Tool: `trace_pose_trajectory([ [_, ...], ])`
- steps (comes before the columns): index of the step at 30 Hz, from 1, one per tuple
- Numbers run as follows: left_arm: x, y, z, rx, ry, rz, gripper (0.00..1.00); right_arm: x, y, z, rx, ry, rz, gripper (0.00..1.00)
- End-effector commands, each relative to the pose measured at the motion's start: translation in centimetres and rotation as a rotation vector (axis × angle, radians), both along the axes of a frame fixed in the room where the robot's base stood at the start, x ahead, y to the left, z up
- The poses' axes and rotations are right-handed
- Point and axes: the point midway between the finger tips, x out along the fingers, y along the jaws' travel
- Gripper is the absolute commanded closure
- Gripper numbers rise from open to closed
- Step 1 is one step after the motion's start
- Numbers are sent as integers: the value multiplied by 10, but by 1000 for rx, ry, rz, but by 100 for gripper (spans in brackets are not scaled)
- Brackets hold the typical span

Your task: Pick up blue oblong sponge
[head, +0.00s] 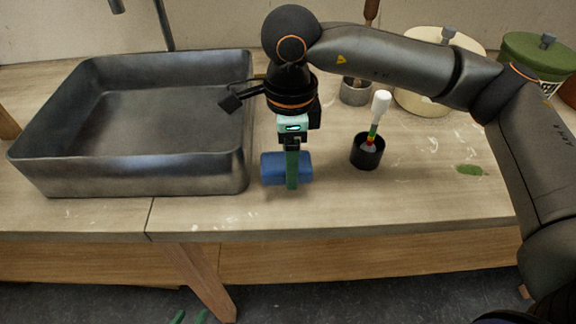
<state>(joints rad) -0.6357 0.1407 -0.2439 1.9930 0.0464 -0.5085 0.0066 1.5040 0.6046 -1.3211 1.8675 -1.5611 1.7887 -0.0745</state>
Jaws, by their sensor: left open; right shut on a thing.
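The blue oblong sponge (272,169) is just right of the sink, over the wooden counter. My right gripper (292,178) points down and is shut on the sponge, with a green finger across its front face. The other finger is hidden behind the sponge. I cannot tell whether the sponge touches the counter or hangs slightly above it.
A dark metal sink (130,174) fills the counter's left side. A black cup (367,154) holding a white-handled brush stands right of the sponge. A cream pot (425,103) and a green pot (535,62) stand behind. The counter (400,205) is clear at front right.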

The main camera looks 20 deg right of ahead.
Motion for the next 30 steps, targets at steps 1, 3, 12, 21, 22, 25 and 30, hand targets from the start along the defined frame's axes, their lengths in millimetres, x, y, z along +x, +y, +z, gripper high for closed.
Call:
trace_pose_trajectory([
  [1, 0, 0, 0, 0, 0, 0, 50, -9, 0, 12, 1, -6, 4, 85],
  [3, 0, 0, 0, 0, 0, 0, 50, -23, 0, 29, -1, -8, 6, 85],
  [12, 0, 0, -4, 0, 3, -1, 50, -92, 3, 69, -1, -5, 5, 85],
  [21, -1, -1, -4, -1, 3, -2, 50, -125, 5, 83, -1, -2, 0, 85],
  [22, 0, -1, -4, -1, 3, -2, 50, -126, 4, 84, -1, -1, -1, 85],
  [25, 0, -1, -3, -1, 2, -2, 50, -127, 4, 84, -1, -1, -1, 85],
  [30, 1, -2, -2, -3, -1, -3, 50, -127, 5, 84, -1, -1, -1, 85],
])
